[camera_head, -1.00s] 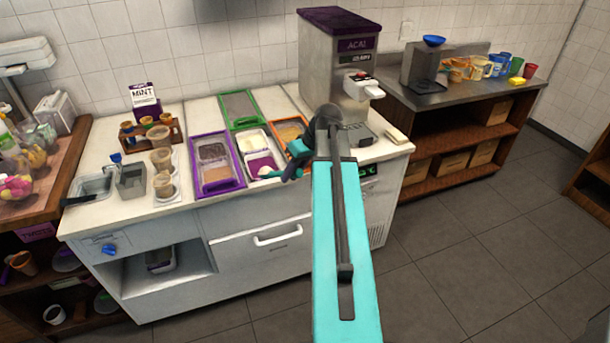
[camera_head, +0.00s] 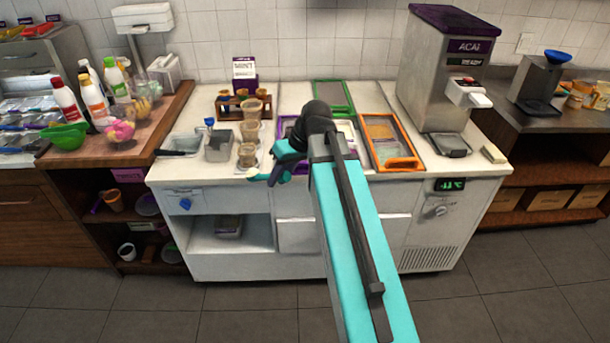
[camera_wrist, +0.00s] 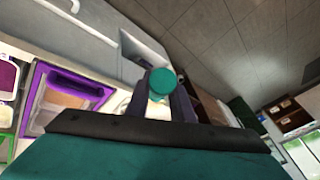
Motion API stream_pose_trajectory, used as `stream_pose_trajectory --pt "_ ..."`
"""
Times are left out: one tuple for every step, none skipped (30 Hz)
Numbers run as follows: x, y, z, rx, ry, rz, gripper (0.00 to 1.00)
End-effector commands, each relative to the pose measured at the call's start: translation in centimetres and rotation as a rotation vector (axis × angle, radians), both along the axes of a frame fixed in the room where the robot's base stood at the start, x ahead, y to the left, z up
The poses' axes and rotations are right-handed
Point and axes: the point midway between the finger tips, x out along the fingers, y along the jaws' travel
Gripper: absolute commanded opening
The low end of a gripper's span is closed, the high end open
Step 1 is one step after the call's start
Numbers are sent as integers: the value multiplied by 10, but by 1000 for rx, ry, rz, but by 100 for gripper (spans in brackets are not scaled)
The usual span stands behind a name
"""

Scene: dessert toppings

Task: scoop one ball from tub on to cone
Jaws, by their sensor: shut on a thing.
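My gripper (camera_head: 272,172) is shut on a scoop with a teal handle, seen end-on in the wrist view (camera_wrist: 161,83). A pale lump (camera_head: 252,171) shows at the scoop's far end; its exact shape is too small to tell. The gripper hangs near the counter's front, right of the stacked cups. Brown cones (camera_head: 243,93) stand in a wooden rack (camera_head: 230,112) at the back. The purple-framed tub (camera_wrist: 33,113) is mostly behind my arm in the head view. A tub with white and purple contents (camera_wrist: 7,82) lies beside it.
Stacked cups (camera_head: 250,131) and a metal container (camera_head: 219,146) stand left of the gripper. An orange-framed tub (camera_head: 406,163) and the acai machine (camera_head: 437,75) are to the right. A mint box (camera_head: 244,77) stands behind the rack.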

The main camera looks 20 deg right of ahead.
Motion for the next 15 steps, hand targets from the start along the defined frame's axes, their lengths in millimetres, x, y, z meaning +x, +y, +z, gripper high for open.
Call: stream_pose_trajectory --pt "-2 18 -2 -1 -2 6 0" --pt "-2 25 -2 0 -2 5 0" --pt "-3 36 -2 0 -1 1 0" --pt "-4 43 -2 1 -1 -6 0" --pt "-5 50 -2 1 -1 -11 0" --pt "-7 58 -1 1 -1 -25 0" --pt "-8 64 -1 1 -3 -39 0" --pt "-9 68 -1 1 -4 -53 0" --pt "-9 71 0 1 -4 -75 0" --pt "-10 72 0 3 -3 -91 0" --pt "-10 72 0 3 -3 -106 0" --pt "-9 72 1 2 -3 -121 0" --pt "-9 72 1 2 -4 -131 0" --pt "-9 72 1 3 -3 -139 0" --pt "-9 72 1 3 -4 -145 0"
